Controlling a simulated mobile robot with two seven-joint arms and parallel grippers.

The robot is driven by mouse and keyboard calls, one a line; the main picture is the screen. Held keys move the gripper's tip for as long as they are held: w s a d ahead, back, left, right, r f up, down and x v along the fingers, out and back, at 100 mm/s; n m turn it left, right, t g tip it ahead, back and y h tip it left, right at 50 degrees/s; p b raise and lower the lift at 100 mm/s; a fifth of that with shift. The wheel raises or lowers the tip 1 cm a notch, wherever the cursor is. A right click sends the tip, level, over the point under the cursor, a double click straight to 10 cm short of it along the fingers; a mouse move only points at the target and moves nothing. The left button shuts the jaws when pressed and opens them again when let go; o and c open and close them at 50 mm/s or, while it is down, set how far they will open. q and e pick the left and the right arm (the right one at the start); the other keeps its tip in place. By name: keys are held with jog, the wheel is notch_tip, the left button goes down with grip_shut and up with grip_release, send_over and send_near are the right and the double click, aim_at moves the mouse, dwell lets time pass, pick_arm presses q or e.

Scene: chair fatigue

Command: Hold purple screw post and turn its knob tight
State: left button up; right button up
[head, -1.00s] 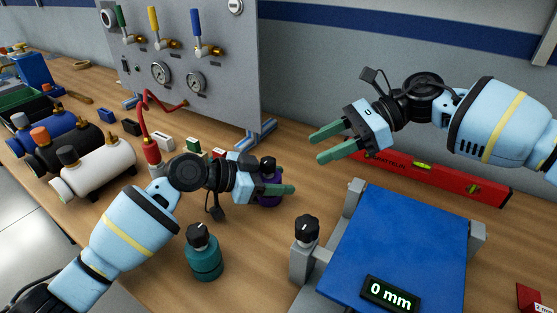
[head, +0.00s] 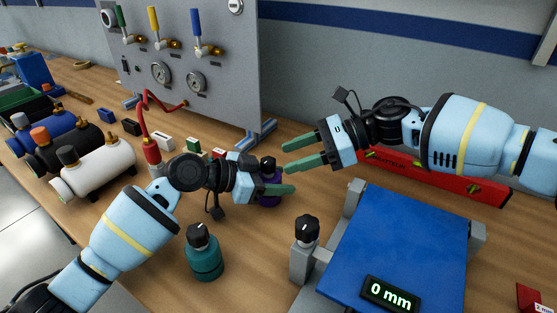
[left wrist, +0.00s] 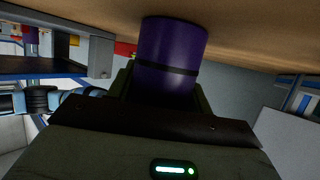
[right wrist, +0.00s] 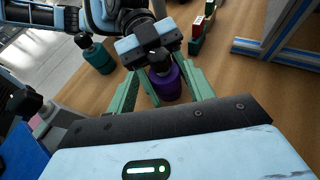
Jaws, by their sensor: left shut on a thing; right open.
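The purple screw post (head: 270,190) stands on the bench, partly hidden behind my left gripper (head: 280,188) in the head view. My left gripper is shut around its purple body, which fills the left wrist view (left wrist: 170,58). Its black knob (head: 268,163) sits on top, above the left fingers. My right gripper (head: 302,154) is open and empty, with its green fingertips just right of the knob and apart from it. In the right wrist view the post (right wrist: 163,82) and its black knob (right wrist: 159,60) show between the open fingers, beyond their tips.
A teal post with a black knob (head: 204,253) stands in front of my left gripper. A blue plate fixture (head: 400,240) reading 0 mm is at right. A red spirit level (head: 440,176) lies behind it. The grey gauge panel (head: 190,75) stands behind.

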aim_at(279, 175)
jog(key=shift+x, duration=2)
jog(key=c, duration=1)
